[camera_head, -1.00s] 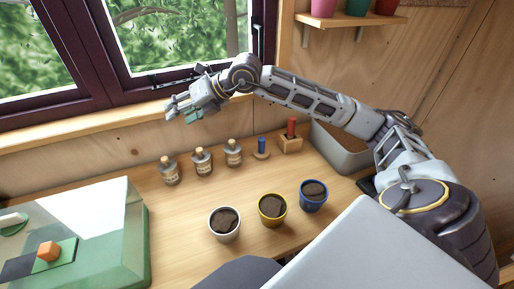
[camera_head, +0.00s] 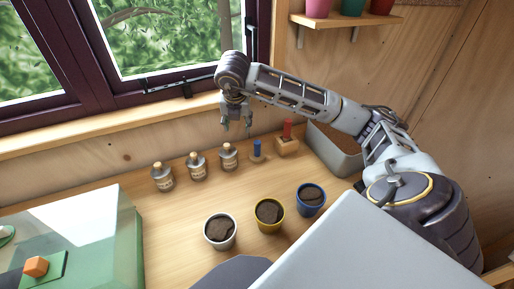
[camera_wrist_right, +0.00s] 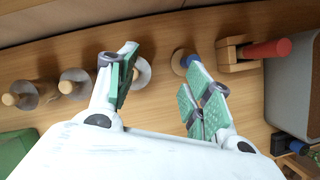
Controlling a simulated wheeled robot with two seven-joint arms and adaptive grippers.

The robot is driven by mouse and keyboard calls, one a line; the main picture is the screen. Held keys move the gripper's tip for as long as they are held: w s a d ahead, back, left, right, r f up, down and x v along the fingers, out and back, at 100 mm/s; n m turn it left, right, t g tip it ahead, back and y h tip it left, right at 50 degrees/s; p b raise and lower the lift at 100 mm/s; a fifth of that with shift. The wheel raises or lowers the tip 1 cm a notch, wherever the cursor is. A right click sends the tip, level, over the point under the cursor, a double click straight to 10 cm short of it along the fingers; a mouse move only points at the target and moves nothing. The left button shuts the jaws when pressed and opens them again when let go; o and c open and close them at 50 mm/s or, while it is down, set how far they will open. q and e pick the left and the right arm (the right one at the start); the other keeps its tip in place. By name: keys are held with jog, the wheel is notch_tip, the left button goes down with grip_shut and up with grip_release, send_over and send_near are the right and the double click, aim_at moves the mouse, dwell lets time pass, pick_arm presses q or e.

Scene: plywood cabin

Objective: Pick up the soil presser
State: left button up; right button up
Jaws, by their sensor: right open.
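The soil presser appears to be the small tool with a blue handle and round wooden base (camera_head: 257,150), upright on the bench between the bottles and a red-handled tool. My right gripper (camera_head: 236,125) is open and empty, pointing down above the back of the bench, just left of the blue handle and over the rightmost bottle. In the right wrist view the open fingers (camera_wrist_right: 162,68) spread with that bottle near the left finger; the presser's blue end (camera_wrist_right: 188,60) is partly hidden by the right finger. My left gripper is not in view.
Bottles with corks (camera_head: 197,168) stand in a row to the left. Soil-filled pots (camera_head: 268,214) stand in front. A green-based clear case (camera_head: 125,240) is at left.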

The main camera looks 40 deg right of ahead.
aim_at(256, 142)
pick_arm(q)
jog(key=shift+w+d+t, duration=0.15)
jog(key=shift+w+t, duration=0.25)
jog(key=shift+w, duration=0.3)
pick_arm(e)
jog(key=s+d+m+g, duration=0.1)
jog(key=s+d+m+h, duration=0.1)
jog(key=s+m, duration=0.1)
jog(key=shift+d+m+g, duration=0.25)
jog(key=shift+m+g, duration=0.05)
jog(key=shift+g, duration=0.1)
jog(key=shift+f, duration=0.1)
jog(key=shift+x, duration=4.3)
pick_arm(q)
jog(key=shift+w, duration=0.15)
pick_arm(e)
jog(key=shift+d, duration=0.1)
